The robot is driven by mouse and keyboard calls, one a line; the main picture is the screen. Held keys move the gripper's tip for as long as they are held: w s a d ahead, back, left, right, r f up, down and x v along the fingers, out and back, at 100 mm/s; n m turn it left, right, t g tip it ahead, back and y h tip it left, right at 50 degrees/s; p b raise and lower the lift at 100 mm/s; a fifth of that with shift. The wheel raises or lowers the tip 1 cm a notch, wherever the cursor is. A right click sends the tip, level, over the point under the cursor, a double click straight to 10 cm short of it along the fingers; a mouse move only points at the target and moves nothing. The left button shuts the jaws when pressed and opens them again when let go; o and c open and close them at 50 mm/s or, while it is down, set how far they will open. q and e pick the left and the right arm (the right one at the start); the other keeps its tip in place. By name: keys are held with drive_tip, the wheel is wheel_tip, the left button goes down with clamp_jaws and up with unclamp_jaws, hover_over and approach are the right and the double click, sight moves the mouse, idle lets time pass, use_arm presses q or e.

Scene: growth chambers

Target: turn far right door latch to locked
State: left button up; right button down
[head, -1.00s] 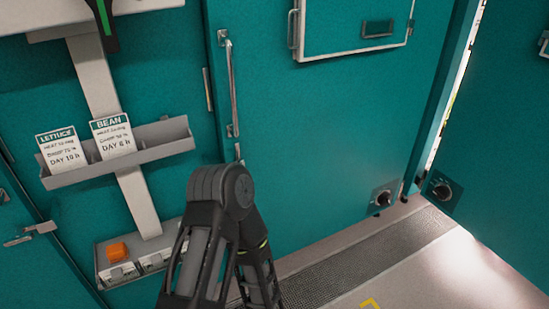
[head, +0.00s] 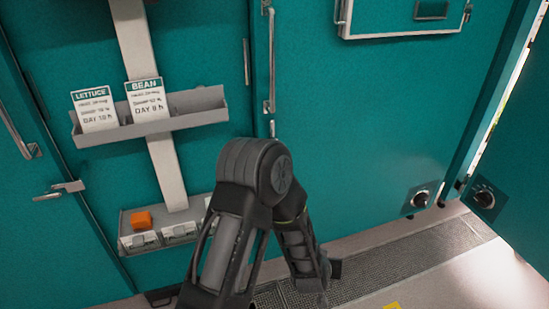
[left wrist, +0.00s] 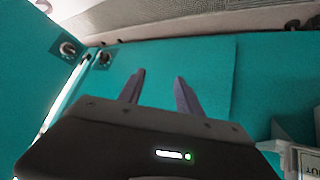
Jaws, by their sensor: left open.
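A small pale metal piece (head: 272,128) shows below the bar handle (head: 268,60) of the large right-hand teal door (head: 370,110) in the head view. It may be that door's latch, but my arm hides what lies under it, so its setting cannot be read. My left arm bends in front of this door, and its gripper cannot be made out in the head view. In the left wrist view my left gripper (left wrist: 160,85) is open and empty, its two fingers apart against a teal surface. My right gripper is not in view.
Two round knobs, (head: 420,197) and (head: 484,198), sit low at the right. At left are a card shelf (head: 200,121), a tray with an orange block (head: 141,220), and another door's lever latch (head: 60,189). A floor grating (head: 410,258) runs along the doors.

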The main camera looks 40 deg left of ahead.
use_arm(q)
drive_tip(key=w+a+r+n+t+y+b, duration=0.2)
drive_tip(key=w+a+r+y, duration=0.1)
drive_tip(key=w+a+r, duration=0.3)
drive_tip(key=w+a+r+n+y+b, duration=0.1)
drive_tip(key=a+r+n+y+b, duration=0.3)
drive_tip(key=a+r+y, duration=0.6)
drive_tip(key=a+r+n, duration=0.2)
drive_tip(key=a+r, duration=0.3)
drive_tip(key=r, duration=0.2)
drive_tip(key=shift+n, duration=0.3)
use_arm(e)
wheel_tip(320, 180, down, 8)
use_arm(q)
drive_tip(key=shift+w+a, duration=0.1)
drive_tip(key=shift+w, duration=0.05)
drive_tip(key=x, duration=0.7)
drive_tip(key=shift+w+a+f, duration=0.15)
drive_tip(key=shift+a, duration=0.1)
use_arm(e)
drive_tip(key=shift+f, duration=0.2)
use_arm(q)
clamp_jaws()
